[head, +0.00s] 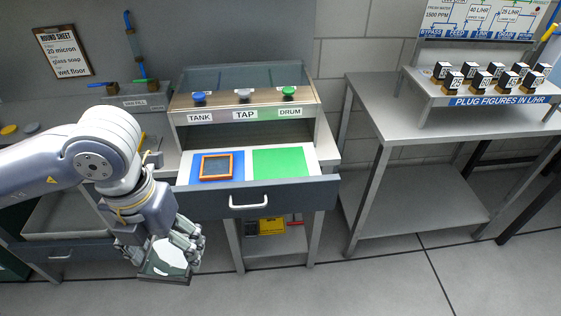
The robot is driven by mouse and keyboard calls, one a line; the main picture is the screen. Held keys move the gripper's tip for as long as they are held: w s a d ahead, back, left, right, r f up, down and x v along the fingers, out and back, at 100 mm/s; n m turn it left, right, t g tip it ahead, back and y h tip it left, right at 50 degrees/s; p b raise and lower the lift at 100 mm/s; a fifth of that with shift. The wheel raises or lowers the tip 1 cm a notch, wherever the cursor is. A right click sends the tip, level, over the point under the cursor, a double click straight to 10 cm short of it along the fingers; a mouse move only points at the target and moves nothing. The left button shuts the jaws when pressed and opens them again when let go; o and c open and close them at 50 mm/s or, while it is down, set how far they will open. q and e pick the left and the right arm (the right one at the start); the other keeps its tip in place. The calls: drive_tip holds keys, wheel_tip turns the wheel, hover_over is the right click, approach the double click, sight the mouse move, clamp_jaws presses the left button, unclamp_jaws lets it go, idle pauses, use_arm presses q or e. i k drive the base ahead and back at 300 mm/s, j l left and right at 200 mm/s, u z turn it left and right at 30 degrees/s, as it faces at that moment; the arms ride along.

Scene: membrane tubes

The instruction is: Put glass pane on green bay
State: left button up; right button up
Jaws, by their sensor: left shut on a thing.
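My left gripper (184,243) hangs in front of the open drawer (270,200), to its lower left. It is shut on a flat, dark-edged pane (166,258) with a pale greenish-white face, apparently the glass pane; the fingers hide part of it. The green bay (279,162) is the right half of the drawer floor and is empty. The blue bay (238,158) is the left half. An orange-framed dark pane (216,167) lies flat on it. My right gripper is not in view.
Above the drawer, a shelf holds blue, white and green knobs over labels TANK, TAP and DRUM (290,113). The drawer's front and handle (248,203) jut out. A steel table (385,105) with a rack of labelled plugs (470,95) stands to the right.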

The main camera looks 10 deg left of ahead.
sight(279, 164)
drive_tip(key=i, duration=0.95)
